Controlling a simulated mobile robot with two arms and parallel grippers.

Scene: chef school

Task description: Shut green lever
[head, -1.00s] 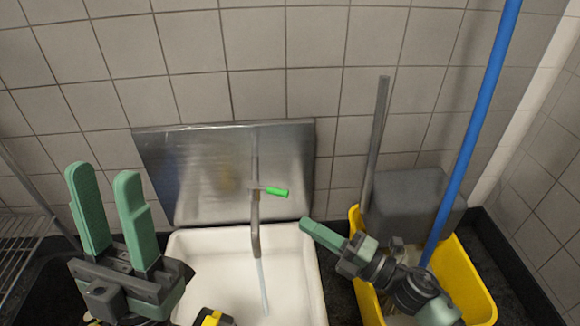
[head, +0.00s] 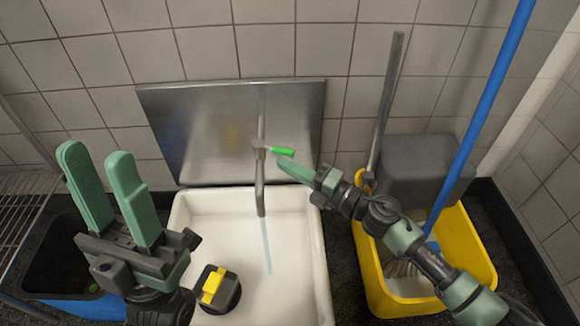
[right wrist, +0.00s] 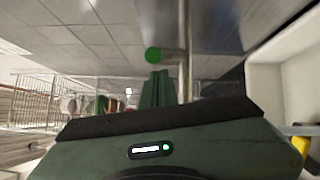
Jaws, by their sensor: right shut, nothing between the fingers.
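The green lever (head: 283,151) sticks out to the right from the grey tap (head: 260,175) over a white sink (head: 190,225). A thin stream of water (head: 267,245) runs from the spout. My right gripper (head: 283,163) is shut and empty, its tips just below the lever in the picture; I cannot tell whether they touch. In the right wrist view the lever's round green end (right wrist: 153,55) shows just beyond the fingertips (right wrist: 157,75), beside the tap's pipe (right wrist: 189,45). My left gripper (head: 94,153) is open and empty at the left.
A metal splash plate (head: 215,125) stands behind the tap against the tiled wall. To the right is a yellow bucket (head: 480,268) with a grey block (head: 425,168) and a blue pole (head: 470,135). A wire rack (head: 22,215) stands at the far left.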

